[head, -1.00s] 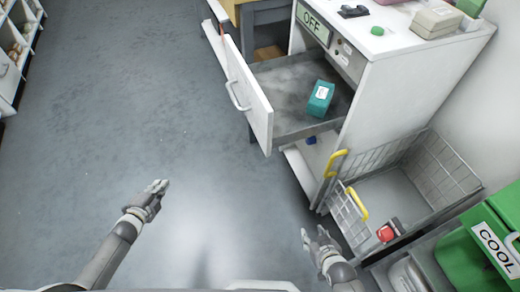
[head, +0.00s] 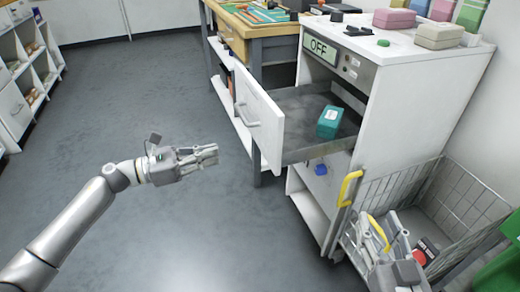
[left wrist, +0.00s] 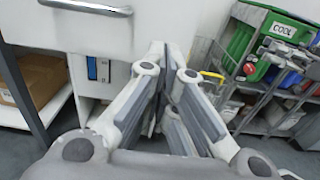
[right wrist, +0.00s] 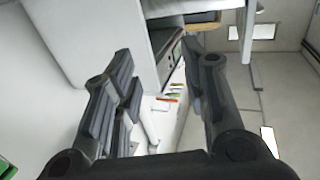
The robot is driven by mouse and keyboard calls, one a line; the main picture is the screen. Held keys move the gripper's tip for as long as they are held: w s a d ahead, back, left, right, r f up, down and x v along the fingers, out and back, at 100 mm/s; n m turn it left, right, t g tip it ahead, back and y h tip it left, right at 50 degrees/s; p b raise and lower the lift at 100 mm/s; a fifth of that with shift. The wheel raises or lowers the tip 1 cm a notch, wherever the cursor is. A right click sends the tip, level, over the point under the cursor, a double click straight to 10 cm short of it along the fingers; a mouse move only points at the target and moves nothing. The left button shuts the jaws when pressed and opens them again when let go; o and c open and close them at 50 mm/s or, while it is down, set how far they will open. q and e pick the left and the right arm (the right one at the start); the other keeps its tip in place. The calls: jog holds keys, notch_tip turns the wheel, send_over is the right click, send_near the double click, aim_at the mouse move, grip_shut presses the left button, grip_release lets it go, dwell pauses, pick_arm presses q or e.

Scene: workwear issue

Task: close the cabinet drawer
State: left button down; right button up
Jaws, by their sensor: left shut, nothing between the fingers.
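The white cabinet (head: 425,85) stands at the right with an "OFF" display on its front. Its drawer (head: 258,112) is pulled well out, and its handle (head: 244,115) faces left. A teal box (head: 329,121) sits inside the drawer. My left gripper (head: 214,155) is shut and empty, in front of and below the drawer front, apart from it. In the left wrist view the drawer front (left wrist: 185,18) is ahead of the shut fingers (left wrist: 168,55). My right gripper (head: 385,228) is open and empty by the wire basket; its spread fingers show in the right wrist view (right wrist: 157,58).
A wire basket (head: 475,195) with yellow handles stands right of the cabinet, close to my right gripper. A wooden workbench (head: 240,30) is behind the drawer. Shelves (head: 25,80) stand at far left. The floor left of the drawer is clear.

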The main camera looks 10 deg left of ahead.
aim_at(267, 142)
pick_arm(q)
jog(key=x, duration=1.1)
jog(key=shift+w, duration=0.2)
jog(key=shift+w+d+b, duration=0.3)
jog(key=shift+w+d, duration=0.1)
jog(key=shift+d, duration=0.2)
pick_arm(e)
jog(key=shift+a+r+t+y, duration=0.15)
jog(key=shift+r+t+y, duration=0.4)
jog(key=shift+r, duration=0.85)
jog(key=shift+t, duration=0.25)
pick_arm(q)
jog(key=shift+d, duration=0.1)
